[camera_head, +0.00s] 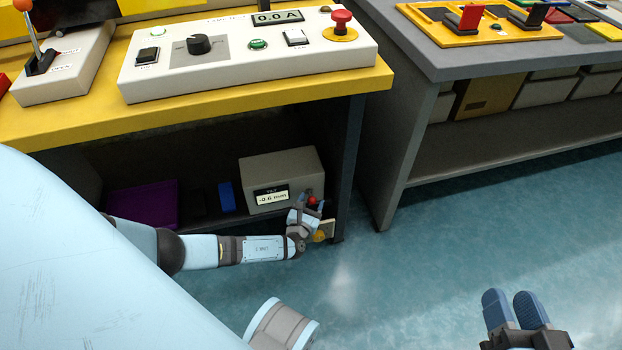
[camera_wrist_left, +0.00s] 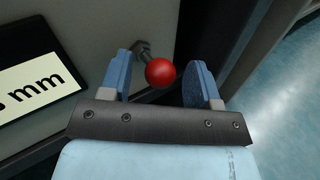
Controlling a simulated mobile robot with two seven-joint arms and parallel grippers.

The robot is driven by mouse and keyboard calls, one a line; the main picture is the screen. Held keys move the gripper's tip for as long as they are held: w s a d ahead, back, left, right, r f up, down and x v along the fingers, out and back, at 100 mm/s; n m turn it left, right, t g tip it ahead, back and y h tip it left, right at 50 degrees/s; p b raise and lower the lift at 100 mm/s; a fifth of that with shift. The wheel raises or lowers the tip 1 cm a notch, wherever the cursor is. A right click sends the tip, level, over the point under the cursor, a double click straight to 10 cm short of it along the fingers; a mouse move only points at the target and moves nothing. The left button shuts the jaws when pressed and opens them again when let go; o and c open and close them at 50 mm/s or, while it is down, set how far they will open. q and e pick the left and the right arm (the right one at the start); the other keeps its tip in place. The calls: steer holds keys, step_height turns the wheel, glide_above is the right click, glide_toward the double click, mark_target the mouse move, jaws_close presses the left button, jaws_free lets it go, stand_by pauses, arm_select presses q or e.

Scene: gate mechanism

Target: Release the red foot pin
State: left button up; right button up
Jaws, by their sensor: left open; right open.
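The red foot pin is a small red ball (camera_head: 312,201) on a short metal stem. It sticks out from the lower right front of a grey box (camera_head: 284,165) under the yellow bench. In the left wrist view the red ball (camera_wrist_left: 160,72) lies between my left gripper's two blue fingers (camera_wrist_left: 160,85), with a gap on both sides. My left gripper (camera_head: 308,208) is open around the pin and does not visibly touch it. My right gripper (camera_head: 512,307) is open and empty over the floor at the lower right.
The grey box carries a display (camera_head: 271,196) reading -0.6 mm. A purple tray (camera_head: 143,205) and a blue block (camera_head: 227,197) are left of it. The bench leg (camera_head: 350,165) stands close on the right.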

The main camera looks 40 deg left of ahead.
arm_select(q)
jaws_close()
steer(key=shift+s+d+p, duration=0.3)
steer(key=shift+s+d, duration=0.5)
steer(key=shift+d, duration=0.1)
steer(key=shift+s+d+f, duration=0.1)
steer(key=shift+s+d, duration=0.1)
steer(key=shift+d, duration=0.1)
jaws_free()
arm_select(e)
steer(key=shift+s+f, duration=0.15)
steer(key=shift+s, duration=0.05)
arm_select(q)
steer(key=shift+s, duration=0.1)
arm_select(e)
steer(key=shift+r, duration=0.2)
